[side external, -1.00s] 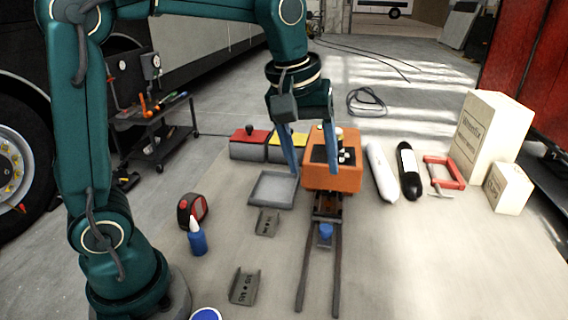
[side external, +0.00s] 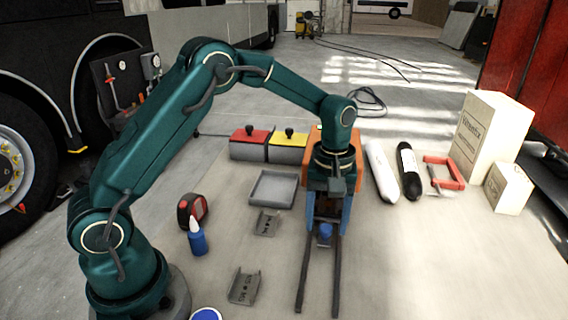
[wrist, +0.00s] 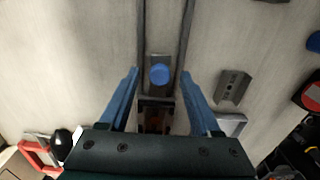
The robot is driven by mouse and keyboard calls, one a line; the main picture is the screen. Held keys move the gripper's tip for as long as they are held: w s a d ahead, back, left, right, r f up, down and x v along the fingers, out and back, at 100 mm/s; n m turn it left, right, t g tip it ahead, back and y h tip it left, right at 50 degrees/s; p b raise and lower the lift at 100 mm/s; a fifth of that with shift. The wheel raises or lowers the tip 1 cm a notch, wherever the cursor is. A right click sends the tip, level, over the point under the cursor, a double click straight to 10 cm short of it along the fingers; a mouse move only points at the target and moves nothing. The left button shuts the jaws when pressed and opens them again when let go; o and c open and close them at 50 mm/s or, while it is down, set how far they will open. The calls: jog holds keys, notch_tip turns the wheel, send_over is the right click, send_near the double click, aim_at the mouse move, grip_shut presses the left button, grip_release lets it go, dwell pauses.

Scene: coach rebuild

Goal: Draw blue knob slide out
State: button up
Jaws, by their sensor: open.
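The blue knob (side external: 325,232) stands on a small dark slide between two dark rails (side external: 337,270) in front of the orange box (side external: 357,170). It also shows in the wrist view (wrist: 159,74), round and from above, between the rails. My gripper (side external: 327,232) is open, with its blue fingers pointing down on either side of the slide near the knob. In the wrist view my gripper (wrist: 158,72) has its fingers spread wide, with the knob lying between and a little beyond the tips. Nothing touches the knob that I can see. My wrist hides most of the orange box.
A grey tray (side external: 272,203) lies left of the rails, with two grey brackets (side external: 243,287) nearer the front. Red-lidded (side external: 250,135) and yellow-lidded boxes (side external: 289,136) stand behind. A blue bottle (side external: 197,238), tape measure (side external: 191,210), white cylinder (side external: 381,172) and red clamp (side external: 444,172) lie around.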

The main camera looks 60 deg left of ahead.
jog(key=shift+f, duration=0.2)
grip_shut()
dwell(1.3)
